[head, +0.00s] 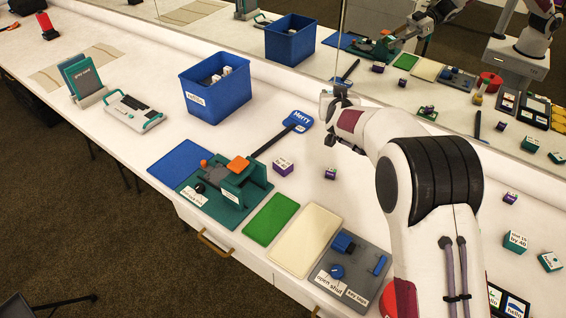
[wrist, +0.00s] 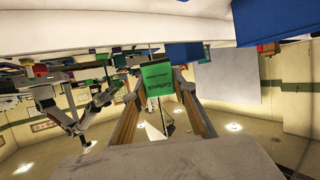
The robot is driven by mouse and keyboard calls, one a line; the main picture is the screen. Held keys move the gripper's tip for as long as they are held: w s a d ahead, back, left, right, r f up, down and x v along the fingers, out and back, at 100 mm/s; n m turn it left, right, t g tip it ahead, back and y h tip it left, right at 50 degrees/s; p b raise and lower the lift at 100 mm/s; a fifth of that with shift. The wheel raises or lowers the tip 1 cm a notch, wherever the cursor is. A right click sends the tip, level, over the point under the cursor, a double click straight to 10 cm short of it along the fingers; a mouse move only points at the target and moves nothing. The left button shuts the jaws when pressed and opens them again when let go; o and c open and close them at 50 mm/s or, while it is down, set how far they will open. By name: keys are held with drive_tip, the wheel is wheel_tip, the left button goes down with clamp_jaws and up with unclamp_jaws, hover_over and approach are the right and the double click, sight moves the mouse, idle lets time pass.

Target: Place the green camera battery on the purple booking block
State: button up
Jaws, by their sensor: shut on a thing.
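My gripper (head: 332,140) is above the table right of the blue paddle, its fingers hard to make out in the head view. In the wrist view my gripper (wrist: 160,98) has its two fingers on either side of a green block, which I take as the green camera battery (wrist: 160,83); its dark label is hard to read. The battery is not clearly visible in the head view. Purple labelled blocks stand on the table: a larger one (head: 283,166), a small one (head: 330,172) below my gripper, and one at the right (head: 510,198). I cannot tell which is the booking block.
A blue bin (head: 215,100) stands at the back. A teal fixture (head: 222,190), green mat (head: 271,219), cream mat (head: 305,240) and grey switch panel (head: 352,268) line the front. Teal blocks (head: 515,240) sit at the right. A mirror behind the table repeats objects.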

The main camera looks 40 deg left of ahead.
drive_tip(key=shift+s+a+n+g+y, duration=0.7)
drive_tip(key=shift+s+a+n+y, duration=0.25)
drive_tip(key=shift+s+a, duration=0.45)
drive_tip(key=n+g+y, duration=0.3)
drive_tip(key=n+g, duration=0.2)
hover_over(283, 163)
wheel_tip(283, 163, down, 6)
drive_tip(key=shift+r, duration=0.15)
drive_tip(key=shift+f, duration=3.1)
drive_tip(key=shift+f, duration=1.9)
drive_tip(key=shift+f, duration=0.15)
drive_tip(key=o, duration=1.1)
